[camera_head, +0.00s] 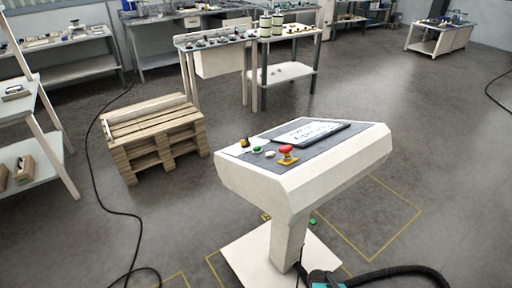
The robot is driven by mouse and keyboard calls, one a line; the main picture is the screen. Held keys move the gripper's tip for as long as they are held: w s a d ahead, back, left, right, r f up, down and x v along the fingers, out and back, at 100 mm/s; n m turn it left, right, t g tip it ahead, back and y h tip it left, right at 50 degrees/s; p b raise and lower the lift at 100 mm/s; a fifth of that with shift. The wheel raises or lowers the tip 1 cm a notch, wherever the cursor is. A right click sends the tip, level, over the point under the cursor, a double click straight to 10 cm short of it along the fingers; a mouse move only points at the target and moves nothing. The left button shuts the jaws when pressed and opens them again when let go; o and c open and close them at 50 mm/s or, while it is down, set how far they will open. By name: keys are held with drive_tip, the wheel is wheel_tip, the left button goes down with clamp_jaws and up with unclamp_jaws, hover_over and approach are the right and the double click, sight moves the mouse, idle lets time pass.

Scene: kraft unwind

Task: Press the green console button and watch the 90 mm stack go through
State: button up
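The console (335,160) is a white pedestal with a sloped top in the middle of the view. A small green button (257,149) sits on the left part of its dark panel. Next to it are a pale button (269,155), a yellow-and-black control (244,142) and a red mushroom button (286,150) on a yellow base. I cannot make out whether the green button is pressed or lit. No stack can be identified as the 90 mm one. My gripper is not in this view.
A dark-framed sheet (312,132) lies on the console. A wooden pallet stack (155,130) stands left, near a black floor cable (92,170). Workbenches line the back. A teal-and-black object with a ribbed hose (400,271) is at the bottom. Floor to the right is clear.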

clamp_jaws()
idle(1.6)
